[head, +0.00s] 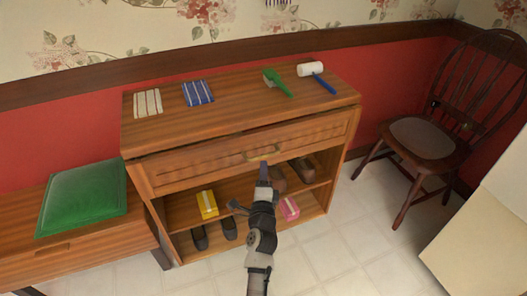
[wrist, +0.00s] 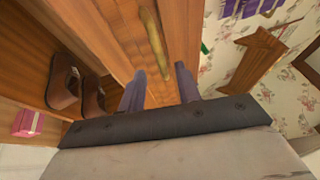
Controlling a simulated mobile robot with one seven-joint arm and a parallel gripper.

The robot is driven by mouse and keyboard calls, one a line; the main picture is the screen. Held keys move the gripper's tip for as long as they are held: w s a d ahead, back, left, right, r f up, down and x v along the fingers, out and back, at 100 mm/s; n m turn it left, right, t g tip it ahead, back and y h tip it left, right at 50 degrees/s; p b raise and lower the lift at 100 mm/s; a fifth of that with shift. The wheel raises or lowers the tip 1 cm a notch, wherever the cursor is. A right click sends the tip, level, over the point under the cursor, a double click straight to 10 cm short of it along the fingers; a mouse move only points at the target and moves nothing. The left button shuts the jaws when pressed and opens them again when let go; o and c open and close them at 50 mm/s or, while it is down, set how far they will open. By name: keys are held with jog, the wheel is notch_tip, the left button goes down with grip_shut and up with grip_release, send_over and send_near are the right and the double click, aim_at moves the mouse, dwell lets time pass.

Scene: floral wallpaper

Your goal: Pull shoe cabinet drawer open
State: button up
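The wooden shoe cabinet (head: 335,180) stands against the red wall in the head view. Its wide drawer (head: 200,168) is under the top, with a brass handle (head: 263,152) at the middle of its front. My gripper (head: 263,165) is just in front of and below the handle. In the wrist view, the two fingers of my gripper (wrist: 160,78) are apart, with the near end of the brass handle (wrist: 153,42) in line between their tips. Contact cannot be told.
Shoes (head: 229,228), a yellow box (head: 207,204) and a pink box (head: 289,208) sit on the open shelves below. A bench with a green cushion (head: 84,197) is left, a chair (head: 420,140) right. Floor in front is clear.

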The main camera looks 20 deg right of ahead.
aim_at(263, 156)
jog(key=p+x, duration=0.1)
jog(key=x, duration=0.1)
jog(key=p+x, duration=0.1)
jog(key=x, duration=0.2)
jog(key=shift+w+r, duration=0.25)
jog(key=shift+r, duration=0.05)
jog(key=shift+w+d+f+p, duration=0.1)
jog(key=shift+w+d+p, duration=0.15)
jog(key=shift+w+p, duration=0.2)
jog(key=shift+c, duration=0.4)
grip_shut()
